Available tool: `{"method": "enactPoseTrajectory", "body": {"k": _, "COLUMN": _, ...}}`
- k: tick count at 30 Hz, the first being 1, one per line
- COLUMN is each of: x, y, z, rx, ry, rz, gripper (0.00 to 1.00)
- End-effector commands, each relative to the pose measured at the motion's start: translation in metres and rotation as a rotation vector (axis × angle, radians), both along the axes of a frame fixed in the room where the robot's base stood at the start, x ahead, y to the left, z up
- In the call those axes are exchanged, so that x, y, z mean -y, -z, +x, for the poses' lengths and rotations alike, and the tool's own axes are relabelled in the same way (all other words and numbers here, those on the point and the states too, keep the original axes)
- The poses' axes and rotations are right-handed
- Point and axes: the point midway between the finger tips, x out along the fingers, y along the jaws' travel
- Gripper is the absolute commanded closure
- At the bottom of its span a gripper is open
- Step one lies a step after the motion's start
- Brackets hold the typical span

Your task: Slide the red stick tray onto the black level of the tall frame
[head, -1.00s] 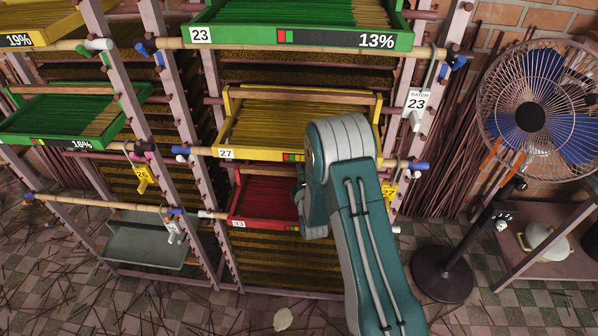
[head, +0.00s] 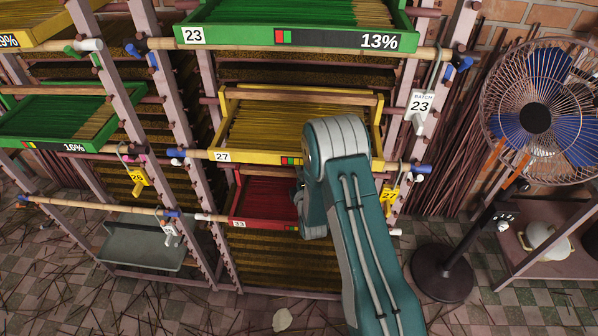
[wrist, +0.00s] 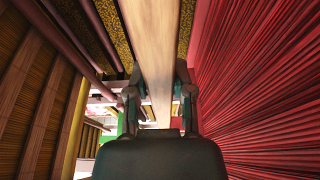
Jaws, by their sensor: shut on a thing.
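The red stick tray (head: 265,198), with a small tag on its front edge, is low in the tall frame (head: 189,130) in the head view. It is under the yellow tray. In the wrist view my gripper (wrist: 157,97) is shut on a pale wooden bar (wrist: 150,45), which seems to belong to the red tray. Red sticks (wrist: 255,90) fill the right of that view. A white-ended rail runs at the red tray's front. I cannot make out which level is black.
The yellow tray (head: 222,156) is just above, and a green tray (head: 340,37) is at the top. Hanging tags (head: 422,106) and rail ends stick out at the frame's posts. A fan (head: 535,117) stands at the right. The floor in front has scattered sticks.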

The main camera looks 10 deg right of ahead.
Motion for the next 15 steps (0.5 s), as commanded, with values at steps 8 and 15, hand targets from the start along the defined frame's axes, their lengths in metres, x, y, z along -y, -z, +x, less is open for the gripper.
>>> {"method": "enactPoseTrajectory", "body": {"k": 8, "x": 0.0007, "y": 0.0006, "z": 0.0015, "rx": 0.005, "ry": 0.000, "rz": 0.001, "gripper": 1.00}}
{"method": "enactPoseTrajectory", "body": {"k": 15, "x": 0.0002, "y": 0.0008, "z": 0.0014, "rx": 0.004, "ry": 0.000, "rz": 0.000, "gripper": 0.30}}
